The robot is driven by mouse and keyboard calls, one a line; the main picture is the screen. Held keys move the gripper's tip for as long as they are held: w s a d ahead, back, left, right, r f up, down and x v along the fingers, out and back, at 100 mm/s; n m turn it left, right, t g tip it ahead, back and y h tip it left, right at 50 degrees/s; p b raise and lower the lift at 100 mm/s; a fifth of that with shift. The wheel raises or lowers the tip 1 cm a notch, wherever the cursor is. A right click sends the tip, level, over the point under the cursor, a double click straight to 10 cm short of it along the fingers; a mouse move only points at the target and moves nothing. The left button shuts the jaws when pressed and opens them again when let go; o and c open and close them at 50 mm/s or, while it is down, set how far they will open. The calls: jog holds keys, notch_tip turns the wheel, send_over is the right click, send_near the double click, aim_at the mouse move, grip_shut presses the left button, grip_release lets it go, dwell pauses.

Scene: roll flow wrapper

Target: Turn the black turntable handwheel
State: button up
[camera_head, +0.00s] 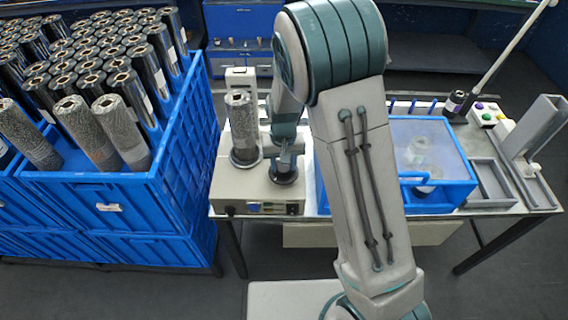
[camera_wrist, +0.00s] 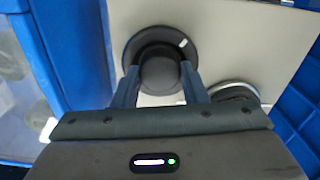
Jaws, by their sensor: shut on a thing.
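The black handwheel (camera_wrist: 133,47) shows in the wrist view as a dark disc with a round knob and a small white mark near its rim. My gripper (camera_wrist: 160,80) is shut on the handwheel's knob, with one blue-grey finger on each side. In the head view the handwheel (camera_head: 284,174) sits on the right part of a beige machine box (camera_head: 262,192), partly hidden under my gripper (camera_head: 285,150). A speckled roll (camera_head: 243,130) stands upright on a round plate on the left of the same box.
Blue crates (camera_head: 130,215) full of rolls stand to the left, close to the box. A blue case with a clear lid (camera_head: 432,145) is right of my arm. Trays (camera_head: 490,180), a button box (camera_head: 486,113) and a slanted pole lie further right on the table.

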aim_at(283, 166)
jog(key=shift+m, duration=1.1)
jog(key=o, duration=1)
notch_tip(283, 166, up, 14)
jog(key=shift+f+b, duration=0.1)
jog(key=shift+b, duration=0.3)
